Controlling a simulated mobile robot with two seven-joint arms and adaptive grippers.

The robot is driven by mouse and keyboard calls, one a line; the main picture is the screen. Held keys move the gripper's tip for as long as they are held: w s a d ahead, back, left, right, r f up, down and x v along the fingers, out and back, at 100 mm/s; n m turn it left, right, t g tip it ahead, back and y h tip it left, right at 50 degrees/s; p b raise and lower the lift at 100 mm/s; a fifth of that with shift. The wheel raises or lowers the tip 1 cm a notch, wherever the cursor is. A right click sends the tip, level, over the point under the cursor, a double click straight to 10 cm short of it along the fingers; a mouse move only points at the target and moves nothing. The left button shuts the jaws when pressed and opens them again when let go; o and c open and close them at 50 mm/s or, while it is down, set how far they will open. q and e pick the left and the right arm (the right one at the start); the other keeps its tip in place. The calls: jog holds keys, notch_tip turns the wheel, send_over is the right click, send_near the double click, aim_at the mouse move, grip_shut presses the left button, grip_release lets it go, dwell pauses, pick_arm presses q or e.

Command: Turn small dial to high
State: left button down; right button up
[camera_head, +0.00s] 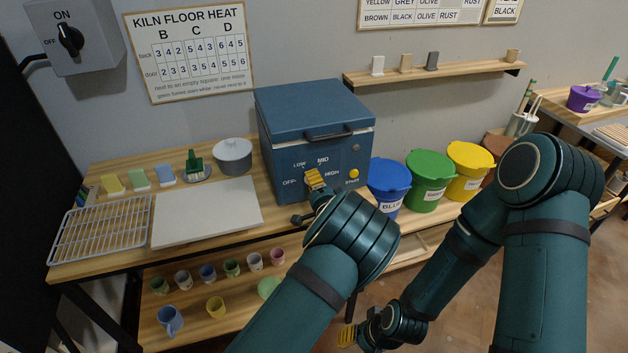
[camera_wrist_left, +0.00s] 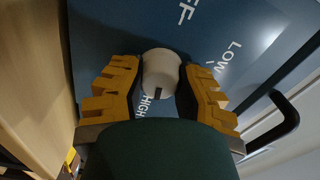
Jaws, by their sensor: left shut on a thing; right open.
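The blue kiln (camera_head: 312,115) stands on the table, with OFF, LOW, MID and HIGH lettered around the small dial on its front. My left gripper (camera_head: 315,178) is at that dial and hides it in the head view. In the left wrist view the small dial (camera_wrist_left: 160,72) is a pale round knob between the yellow fingers of my left gripper (camera_wrist_left: 161,85), which are shut on it. The dial's dark mark points down in that view, close to the HIGH label. My right gripper (camera_head: 347,335) is low at the bottom of the head view, open and away from the kiln.
A yellow START button (camera_head: 354,174) is on the kiln's right side. A white board (camera_head: 206,212), a wire rack (camera_head: 100,228) and a grey pot (camera_head: 233,155) share the table. Blue (camera_head: 389,178), green (camera_head: 430,170) and yellow (camera_head: 470,160) buckets stand right of the kiln.

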pick_arm(q)
jog(key=shift+w+a+r+m, duration=0.15)
jog(key=shift+r+m, duration=0.25)
jog(key=shift+m, duration=0.6)
jog(key=c, duration=0.8)
grip_release()
jog(key=shift+o, duration=1.3)
jog(key=shift+w+f, duration=0.1)
jog(key=shift+f, duration=0.2)
jog(key=v, duration=1.2)
